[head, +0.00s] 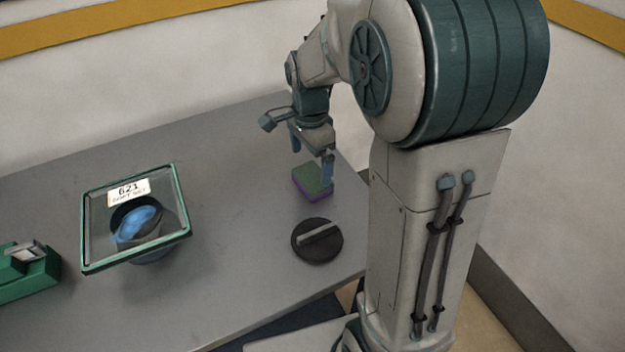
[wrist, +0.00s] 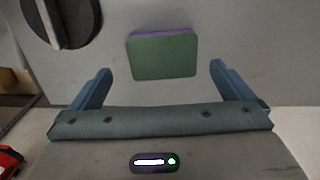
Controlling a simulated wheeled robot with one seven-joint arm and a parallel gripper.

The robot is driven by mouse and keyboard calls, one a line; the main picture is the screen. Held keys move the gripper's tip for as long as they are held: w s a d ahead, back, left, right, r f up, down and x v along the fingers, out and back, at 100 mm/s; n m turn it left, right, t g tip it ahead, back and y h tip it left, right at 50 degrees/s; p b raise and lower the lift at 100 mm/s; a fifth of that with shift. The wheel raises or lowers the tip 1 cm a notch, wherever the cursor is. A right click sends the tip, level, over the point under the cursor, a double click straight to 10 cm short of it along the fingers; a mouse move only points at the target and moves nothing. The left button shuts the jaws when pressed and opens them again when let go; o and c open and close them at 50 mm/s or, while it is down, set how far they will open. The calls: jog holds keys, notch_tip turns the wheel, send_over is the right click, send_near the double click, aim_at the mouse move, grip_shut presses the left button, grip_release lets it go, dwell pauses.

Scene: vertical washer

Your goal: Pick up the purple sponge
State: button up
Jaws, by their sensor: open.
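The purple sponge (head: 312,183) lies flat on the grey table, with a green top face and purple sides. In the wrist view the sponge (wrist: 162,57) shows its green face, with a thin purple strip along its upper edge. My gripper (head: 312,162) is open above the sponge in the head view, and one finger overlaps the sponge's right side there. In the wrist view my gripper (wrist: 160,78) has its two blue fingers wide apart. The sponge lies between and just beyond them, with nothing held.
A round black knob-like disc (head: 317,241) with a grey bar lies near the sponge. A glass-lidded washer (head: 135,220) with something blue inside stands to the left. A green object (head: 30,275) is at the far left. The grey table (head: 235,150) is clear behind.

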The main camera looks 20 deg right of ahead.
aim_at(308, 178)
jog(key=f, duration=0.5)
jog(key=shift+w+a+f+p, duration=0.1)
jog(key=shift+a+f+p, duration=0.2)
jog(key=c, duration=0.8)
